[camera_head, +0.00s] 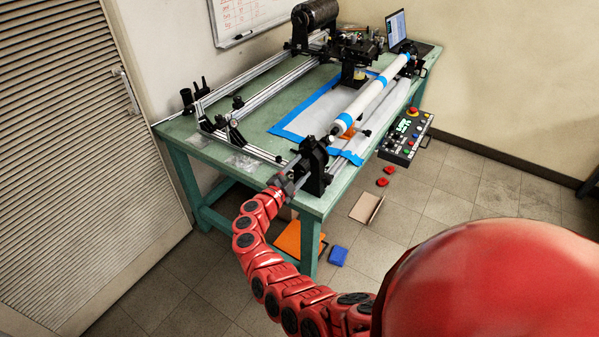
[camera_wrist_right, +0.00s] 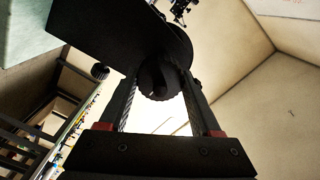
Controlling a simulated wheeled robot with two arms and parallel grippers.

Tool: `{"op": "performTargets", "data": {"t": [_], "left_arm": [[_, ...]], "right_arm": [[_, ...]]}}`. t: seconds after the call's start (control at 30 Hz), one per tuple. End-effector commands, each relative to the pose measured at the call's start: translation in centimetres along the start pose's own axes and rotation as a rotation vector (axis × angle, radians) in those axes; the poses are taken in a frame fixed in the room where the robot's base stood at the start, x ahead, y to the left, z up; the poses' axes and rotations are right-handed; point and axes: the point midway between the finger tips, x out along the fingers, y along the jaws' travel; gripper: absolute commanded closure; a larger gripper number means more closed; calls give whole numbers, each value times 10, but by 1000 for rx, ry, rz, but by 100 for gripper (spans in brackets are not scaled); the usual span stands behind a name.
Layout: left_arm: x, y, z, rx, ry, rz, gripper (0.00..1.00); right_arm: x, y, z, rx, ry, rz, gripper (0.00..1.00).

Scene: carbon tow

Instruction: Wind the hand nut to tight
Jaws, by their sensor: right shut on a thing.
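My right gripper (camera_head: 287,184) is at the near end of the winding machine, just left of a black end block (camera_head: 315,172) on the green table. In the right wrist view a round dark knob, the hand nut (camera_wrist_right: 159,80), sits between the two fingers of this gripper (camera_wrist_right: 160,100). The fingers are shut on its sides. A broad black plate (camera_wrist_right: 105,30) lies behind the nut. In the head view the gripper hides the nut. The white mandrel tube (camera_head: 375,98) with blue bands lies along the machine beyond the block. My left gripper is not in view.
The green table (camera_head: 258,103) carries metal rails (camera_head: 255,80) and a black roll (camera_head: 315,22) at the back. A control box (camera_head: 405,137) with coloured buttons is at its right side. A blue block (camera_head: 338,256) and a brown board (camera_head: 366,207) lie on the floor.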

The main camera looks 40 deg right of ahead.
Motion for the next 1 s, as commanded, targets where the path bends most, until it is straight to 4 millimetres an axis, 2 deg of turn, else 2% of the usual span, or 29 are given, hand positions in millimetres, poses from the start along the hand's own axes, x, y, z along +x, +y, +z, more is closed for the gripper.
{"op": "performTargets", "data": {"t": [0.37, 0.4, 0.57, 0.87, 1.0], "left_arm": [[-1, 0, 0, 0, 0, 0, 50], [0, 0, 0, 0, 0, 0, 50], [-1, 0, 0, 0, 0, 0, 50], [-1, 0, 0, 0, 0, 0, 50], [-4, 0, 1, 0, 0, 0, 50]], "right_arm": [[-1, 0, 1, 5, -2, 1, 91], [-1, 0, 1, 5, -2, 1, 33], [0, 0, 0, 5, -1, 0, 5], [-1, 0, 0, 4, 0, 0, 5], [-14, 2, 2, 4, -3, 0, 5]]}}
